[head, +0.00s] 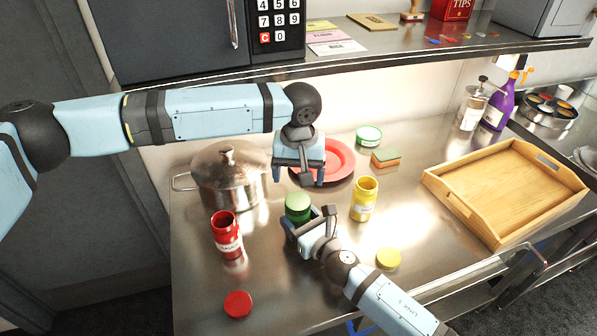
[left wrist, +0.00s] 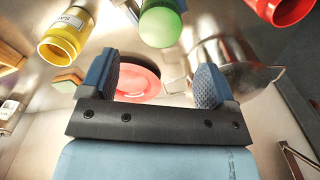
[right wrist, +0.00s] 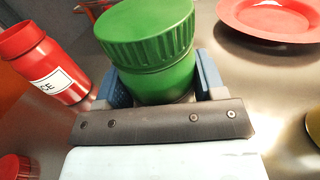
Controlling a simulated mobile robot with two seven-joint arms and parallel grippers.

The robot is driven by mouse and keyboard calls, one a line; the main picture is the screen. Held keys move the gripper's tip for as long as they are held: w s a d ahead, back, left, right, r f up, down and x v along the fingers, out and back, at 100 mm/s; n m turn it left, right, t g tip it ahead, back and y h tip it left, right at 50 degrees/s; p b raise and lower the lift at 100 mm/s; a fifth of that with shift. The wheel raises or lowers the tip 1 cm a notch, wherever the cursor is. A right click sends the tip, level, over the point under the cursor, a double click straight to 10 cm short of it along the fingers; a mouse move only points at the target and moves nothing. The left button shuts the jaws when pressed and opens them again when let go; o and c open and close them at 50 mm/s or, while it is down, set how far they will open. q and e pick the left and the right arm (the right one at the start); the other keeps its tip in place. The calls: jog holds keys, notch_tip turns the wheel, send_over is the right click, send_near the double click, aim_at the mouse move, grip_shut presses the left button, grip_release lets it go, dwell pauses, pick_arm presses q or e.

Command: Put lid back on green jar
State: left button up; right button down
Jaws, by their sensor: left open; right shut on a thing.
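The green jar (right wrist: 160,78) stands between the fingers of my right gripper (head: 308,218), which is shut on its body. A ribbed green lid (right wrist: 148,32) sits on top of the jar and looks seated; the head view shows its round top (head: 297,201). In the left wrist view the green lid (left wrist: 160,24) is beyond the fingertips. My left gripper (head: 299,176) is open and empty, pointing down just behind the jar, above the front of the red plate (head: 340,160). The right gripper and arm hide the jar's lower part in the head view.
An open red jar (head: 227,237) stands left, an open yellow jar (head: 364,198) right. A red lid (head: 238,304) and yellow lid (head: 388,258) lie in front. A pot (head: 229,180), sponge (head: 385,157), green-and-white tin (head: 369,136) and wooden tray (head: 490,215) are around.

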aim_at(298, 201)
pick_arm(q)
jog(key=shift+w+f, duration=0.1)
jog(key=shift+f, duration=3.9)
jog(key=shift+c, duration=0.2)
jog(key=c, duration=0.9)
jog(key=m, duration=1)
jog(key=shift+m, duration=0.3)
jog(key=m, duration=1)
jog(key=shift+m, duration=0.4)
jog(key=o, duration=1)
